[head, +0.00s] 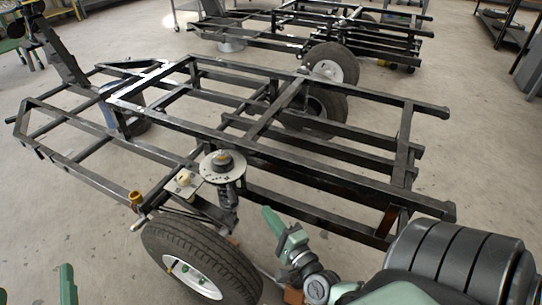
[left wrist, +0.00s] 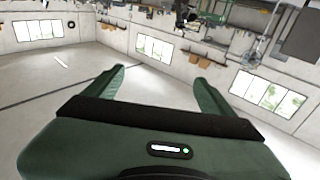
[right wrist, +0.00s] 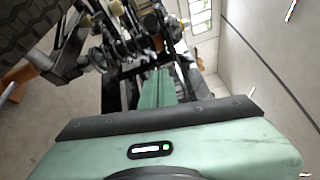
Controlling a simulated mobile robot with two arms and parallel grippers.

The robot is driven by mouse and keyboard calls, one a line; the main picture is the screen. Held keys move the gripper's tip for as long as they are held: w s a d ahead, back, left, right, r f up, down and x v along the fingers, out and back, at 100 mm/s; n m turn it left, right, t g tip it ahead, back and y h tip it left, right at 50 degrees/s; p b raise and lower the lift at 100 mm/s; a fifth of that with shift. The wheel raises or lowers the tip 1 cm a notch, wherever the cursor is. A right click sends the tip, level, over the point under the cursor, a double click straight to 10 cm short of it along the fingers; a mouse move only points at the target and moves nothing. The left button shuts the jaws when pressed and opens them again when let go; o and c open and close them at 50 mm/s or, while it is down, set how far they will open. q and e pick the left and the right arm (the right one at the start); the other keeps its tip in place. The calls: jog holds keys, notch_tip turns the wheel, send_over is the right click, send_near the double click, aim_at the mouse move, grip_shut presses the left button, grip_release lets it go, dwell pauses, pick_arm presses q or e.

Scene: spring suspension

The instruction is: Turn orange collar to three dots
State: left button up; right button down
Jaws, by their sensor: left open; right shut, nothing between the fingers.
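A spring strut (head: 229,193) stands upright beside the near wheel, with a pale round plate (head: 222,168) on top. A small dark and yellowish knob (head: 222,158) sits at the plate's centre; whether this is the orange collar, and any dots, is too small to tell. The strut's coil (right wrist: 128,48) shows in the right wrist view. My right gripper (head: 272,222) is shut and empty, to the right of and below the strut, apart from it. My left gripper (head: 36,288) is open and empty at the bottom left corner; its spread fingers show in the left wrist view (left wrist: 160,85).
A black trailer frame (head: 280,140) fills the middle. A tyre (head: 190,262) stands just below the strut. A brass-coloured cylinder (head: 136,198) and a cream part (head: 184,183) sit left of the plate. A second frame (head: 290,40) stands behind.

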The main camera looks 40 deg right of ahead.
pick_arm(q)
notch_tip(320, 180, up, 3)
jog(key=shift+s+d+f+t, duration=0.15)
jog(key=shift+t, duration=0.65)
pick_arm(e)
jog(key=w+a, duration=0.2)
jog(key=w, duration=0.5)
jog(key=shift+a+r, duration=0.4)
jog(key=shift+r, duration=0.05)
pick_arm(q)
jog(key=s+a+f+g+y+p, duration=0.2)
jog(key=f+g, duration=0.6)
jog(key=f, duration=0.5)
jog(key=shift+s+a+f+p, duration=0.35)
jog(key=shift+s+a+f, duration=0.05)
jog(key=shift+s, duration=0.2)
pick_arm(e)
jog(key=w+a+m+g+h, duration=0.1)
jog(key=w+a+m+h, duration=0.2)
jog(key=a, duration=0.3)
jog(key=shift+a+h, duration=0.35)
jog(key=shift+h, duration=0.45)
jog(key=shift+w, duration=0.1)
